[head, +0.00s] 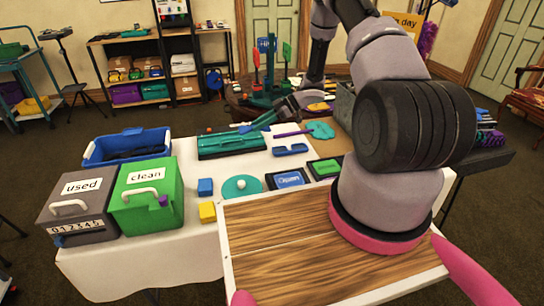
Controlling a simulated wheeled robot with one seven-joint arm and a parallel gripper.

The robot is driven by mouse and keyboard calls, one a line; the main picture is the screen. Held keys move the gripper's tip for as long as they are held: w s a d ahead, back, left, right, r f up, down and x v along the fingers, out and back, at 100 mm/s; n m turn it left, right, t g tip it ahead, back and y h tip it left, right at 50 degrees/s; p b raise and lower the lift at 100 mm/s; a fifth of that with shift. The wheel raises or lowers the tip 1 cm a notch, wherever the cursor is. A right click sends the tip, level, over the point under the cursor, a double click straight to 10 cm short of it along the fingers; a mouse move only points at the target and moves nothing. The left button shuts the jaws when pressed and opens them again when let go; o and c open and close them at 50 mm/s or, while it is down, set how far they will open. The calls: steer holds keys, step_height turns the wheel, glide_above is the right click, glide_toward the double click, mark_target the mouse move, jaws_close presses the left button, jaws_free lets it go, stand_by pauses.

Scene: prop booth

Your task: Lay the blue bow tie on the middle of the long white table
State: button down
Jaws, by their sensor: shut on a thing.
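The long white table (110,272) stands in front of me under a white cloth. My arm bends up on the right and reaches down over its far part. My gripper (266,118) is small at the far end, tilted down to the left above the table's far half. It is shut on a small blue thing, seemingly the blue bow tie (245,128), at its fingertips. The bow tie is small and partly hidden, so its shape is hard to make out. I cannot tell how far it is above the cloth.
A green case (232,146), blue glasses-like piece (290,150), teal disc (242,187), and blue (205,187) and yellow (207,212) blocks lie on the table. Boxes "used" (75,209) and "clean" (146,194) and a blue crate (127,147) stand left. A wooden-topped tray (285,253) is nearest.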

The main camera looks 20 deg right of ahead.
glide_above(262, 157)
steer(key=shift+n, duration=0.3)
step_height(262, 157, down, 6)
steer(key=shift+r, duration=0.1)
steer(key=shift+f, duration=2.4)
steer(key=shift+f, duration=0.55)
steer(key=c, duration=0.6)
jaws_free()
